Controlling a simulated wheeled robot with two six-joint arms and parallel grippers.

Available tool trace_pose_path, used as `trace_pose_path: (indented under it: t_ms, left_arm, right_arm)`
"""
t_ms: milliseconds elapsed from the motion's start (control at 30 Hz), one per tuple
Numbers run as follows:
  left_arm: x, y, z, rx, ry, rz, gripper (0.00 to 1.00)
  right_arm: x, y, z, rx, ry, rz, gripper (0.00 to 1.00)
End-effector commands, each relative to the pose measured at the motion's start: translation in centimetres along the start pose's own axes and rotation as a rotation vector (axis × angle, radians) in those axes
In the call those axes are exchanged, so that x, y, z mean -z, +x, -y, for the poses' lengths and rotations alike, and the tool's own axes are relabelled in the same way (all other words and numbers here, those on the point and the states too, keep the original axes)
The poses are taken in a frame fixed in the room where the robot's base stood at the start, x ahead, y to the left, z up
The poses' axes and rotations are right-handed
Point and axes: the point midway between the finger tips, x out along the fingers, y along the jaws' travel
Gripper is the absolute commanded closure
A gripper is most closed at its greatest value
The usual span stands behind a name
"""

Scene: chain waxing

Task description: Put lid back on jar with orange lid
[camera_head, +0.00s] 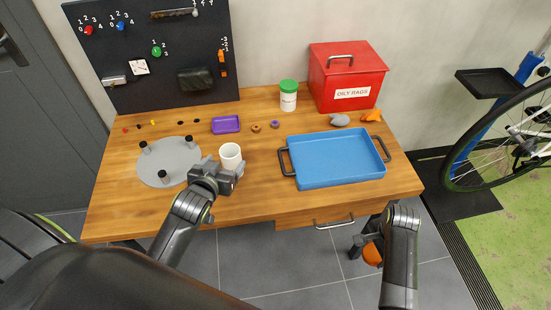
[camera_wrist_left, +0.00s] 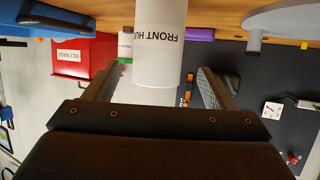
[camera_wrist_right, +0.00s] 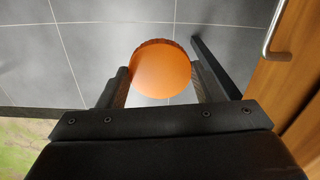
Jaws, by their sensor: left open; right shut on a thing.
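A white open jar (camera_head: 230,154) stands on the table right of the grey disc. Its label reads "FRONT HU…" in the left wrist view (camera_wrist_left: 163,38), where it stands between the fingers. My left gripper (camera_head: 222,172) is open at the near side of the jar, with a finger on either side; contact cannot be told. The orange lid (camera_head: 371,255) is in my right gripper (camera_head: 368,240), beyond the table's front edge above the floor. In the right wrist view the round orange lid (camera_wrist_right: 161,68) sits between the shut fingers.
A blue tray (camera_head: 335,158) with black handles fills the table's right part. The grey disc (camera_head: 168,160) with black posts stands left of the jar. A green-lidded jar (camera_head: 288,96), purple tray (camera_head: 226,124) and red bin (camera_head: 345,75) stand behind. A drawer handle (camera_head: 334,222) juts out in front.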

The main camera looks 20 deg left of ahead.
Motion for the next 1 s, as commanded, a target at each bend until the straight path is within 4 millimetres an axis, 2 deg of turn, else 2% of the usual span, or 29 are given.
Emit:
trace_pose_path:
  t_ms: [167,500,600,1000]
  left_arm:
    - [0.0,0.2,0.0,0.000,0.000,0.000,0.23]
    - [0.2,4.3,-0.3,0.000,0.002,-0.001,0.23]
    - [0.1,5.0,-0.3,0.000,0.001,0.000,0.23]
    - [0.1,5.1,-0.3,0.000,0.001,0.000,0.24]
  right_arm:
    - [0.0,0.0,0.0,0.000,0.000,0.000,0.62]
    - [0.0,-0.2,0.0,0.000,0.000,0.000,0.62]
    - [0.0,-0.2,0.0,0.000,0.000,0.000,0.62]
    - [0.0,-0.2,0.0,0.000,0.000,0.000,0.62]
